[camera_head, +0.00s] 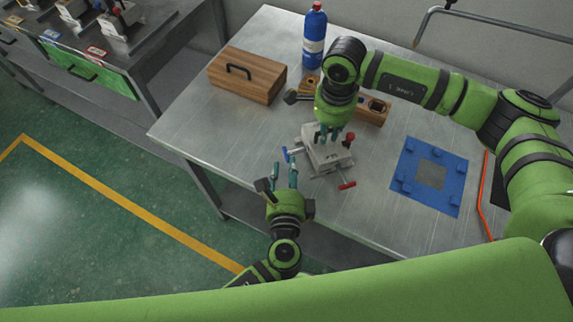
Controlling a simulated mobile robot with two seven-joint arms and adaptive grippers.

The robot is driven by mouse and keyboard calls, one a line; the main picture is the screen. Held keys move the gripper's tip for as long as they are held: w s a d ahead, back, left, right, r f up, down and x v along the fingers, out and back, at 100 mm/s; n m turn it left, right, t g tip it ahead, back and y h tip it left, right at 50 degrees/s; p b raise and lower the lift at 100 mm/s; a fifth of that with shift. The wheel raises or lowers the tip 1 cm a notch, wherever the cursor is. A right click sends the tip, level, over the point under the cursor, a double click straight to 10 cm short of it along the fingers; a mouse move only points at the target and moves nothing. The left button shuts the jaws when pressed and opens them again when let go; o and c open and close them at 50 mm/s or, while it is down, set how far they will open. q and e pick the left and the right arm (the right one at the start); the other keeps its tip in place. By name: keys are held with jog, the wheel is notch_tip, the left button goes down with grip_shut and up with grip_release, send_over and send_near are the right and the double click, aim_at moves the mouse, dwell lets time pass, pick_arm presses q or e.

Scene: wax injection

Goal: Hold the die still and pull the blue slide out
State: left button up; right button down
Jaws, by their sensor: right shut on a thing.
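The grey metal die (324,160) sits on the steel table. Its blue slide (286,155) sticks out on the left side with a small blue cross handle. A red handle (347,184) sticks out at the front right, and a red knob (348,137) stands at the back right. My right gripper (329,138) reaches down from above and is shut on the upper back part of the die; its fingertips are partly hidden. My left gripper (285,168) is open, its two fingers apart, just in front of the blue handle. I see no contact there.
A wooden box (247,76) with a black handle and a blue bottle (314,38) stand at the back. A wooden block (371,110) lies behind the die. A blue fixture plate (408,165) lies right. The table's left part is clear.

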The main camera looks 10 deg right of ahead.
jog(key=shift+w+d, duration=0.1)
pick_arm(q)
jog(key=v, duration=1)
jog(key=shift+s, duration=0.25)
jog(key=shift+a, duration=0.15)
pick_arm(e)
jog(key=c, duration=1.2)
grip_release()
jog(key=shift+o, duration=0.2)
